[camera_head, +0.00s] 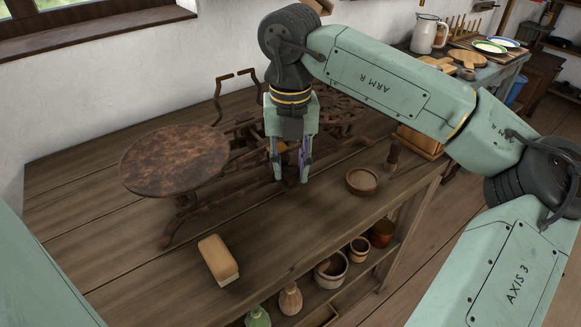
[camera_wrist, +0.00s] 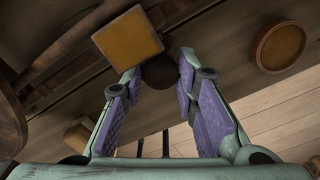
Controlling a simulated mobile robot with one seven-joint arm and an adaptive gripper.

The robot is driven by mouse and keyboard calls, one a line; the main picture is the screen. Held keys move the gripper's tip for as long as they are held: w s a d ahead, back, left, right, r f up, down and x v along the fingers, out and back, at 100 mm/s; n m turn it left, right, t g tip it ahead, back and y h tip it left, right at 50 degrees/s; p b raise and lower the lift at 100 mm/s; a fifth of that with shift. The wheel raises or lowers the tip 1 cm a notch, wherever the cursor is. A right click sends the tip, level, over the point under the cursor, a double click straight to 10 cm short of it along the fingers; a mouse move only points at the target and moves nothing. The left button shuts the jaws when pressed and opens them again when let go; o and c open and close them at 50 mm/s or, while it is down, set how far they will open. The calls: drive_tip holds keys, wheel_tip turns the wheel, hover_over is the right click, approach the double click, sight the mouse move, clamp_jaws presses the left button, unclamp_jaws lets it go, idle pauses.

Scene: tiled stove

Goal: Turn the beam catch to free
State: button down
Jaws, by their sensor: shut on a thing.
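The rusty beam scale (camera_head: 175,160) stands on the wooden bench, with a round plate at its left and a second, openwork part behind my gripper. My gripper (camera_head: 291,165) points down at the front of the scale's frame. Its purple-padded fingers (camera_wrist: 158,72) are closed around a dark round knob (camera_wrist: 158,76), which seems to be the beam catch. Its lower part also shows below the fingertips in the head view (camera_head: 291,183). The fingers hide most of the catch, so which way it is turned cannot be told.
A yellow wooden block (camera_wrist: 128,42) is close to the left fingertip. A round wooden dish (camera_head: 362,182) and a dark peg-like piece (camera_head: 392,156) stand to the right. A pale-topped block (camera_head: 219,260) lies at the front left. Pots sit on the shelf (camera_head: 330,290) below.

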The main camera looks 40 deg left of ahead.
sight(291, 169)
idle(0.4)
drive_tip(key=c, duration=1.2)
unclamp_jaws()
drive_tip(key=shift+c, duration=0.2)
wheel_tip(291, 169, up, 12)
